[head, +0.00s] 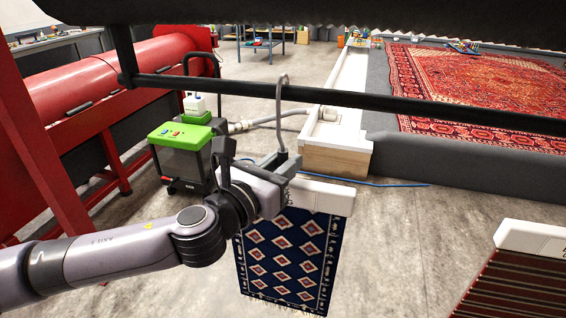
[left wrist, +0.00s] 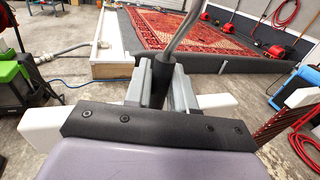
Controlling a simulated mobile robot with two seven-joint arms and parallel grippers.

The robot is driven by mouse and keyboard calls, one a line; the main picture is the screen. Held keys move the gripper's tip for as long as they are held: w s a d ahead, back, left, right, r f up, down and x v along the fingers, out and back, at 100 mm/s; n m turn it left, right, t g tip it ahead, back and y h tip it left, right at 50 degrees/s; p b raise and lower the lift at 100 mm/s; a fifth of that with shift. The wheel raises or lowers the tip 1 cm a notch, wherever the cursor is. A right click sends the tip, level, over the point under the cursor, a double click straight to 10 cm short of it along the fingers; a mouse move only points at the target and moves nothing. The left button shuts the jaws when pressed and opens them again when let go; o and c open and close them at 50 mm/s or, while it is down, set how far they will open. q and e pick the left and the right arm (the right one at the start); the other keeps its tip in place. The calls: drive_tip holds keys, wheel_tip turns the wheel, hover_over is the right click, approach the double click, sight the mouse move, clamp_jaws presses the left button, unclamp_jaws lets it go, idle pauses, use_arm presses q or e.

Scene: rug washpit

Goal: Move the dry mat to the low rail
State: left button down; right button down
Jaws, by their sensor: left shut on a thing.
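A navy blue mat (head: 285,258) with a diamond pattern hangs from a white hanger bar (head: 325,194) with a metal hook (head: 281,110). My left gripper (head: 280,160) is shut on the dark stem of this hanger, above the bar. In the left wrist view the hanger stem (left wrist: 162,72) sits between the fingers, and the white bar (left wrist: 216,102) shows on both sides. The hook's top overlaps a dark rail (head: 400,102) in the head view; I cannot tell whether it rests on it. No mark shows which mat is dry. My right gripper is not in view.
A striped red-brown mat (head: 520,285) hangs from another white bar (head: 530,238) at lower right. A green-lidded machine (head: 182,150) stands behind my left gripper. A red rug (head: 470,85) lies in the walled area beyond. Concrete floor (head: 410,225) is clear between the mats.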

sight(281, 148)
use_arm(q)
drive_tip(key=shift+r+p, duration=1.45)
drive_tip(key=shift+r, duration=0.4)
drive_tip(key=s+a, duration=0.2)
drive_tip(key=s, duration=0.5)
drive_tip(key=s+a, duration=0.2)
drive_tip(key=s, duration=0.5)
drive_tip(key=shift+s+a, duration=0.15)
drive_tip(key=shift+a, duration=0.15)
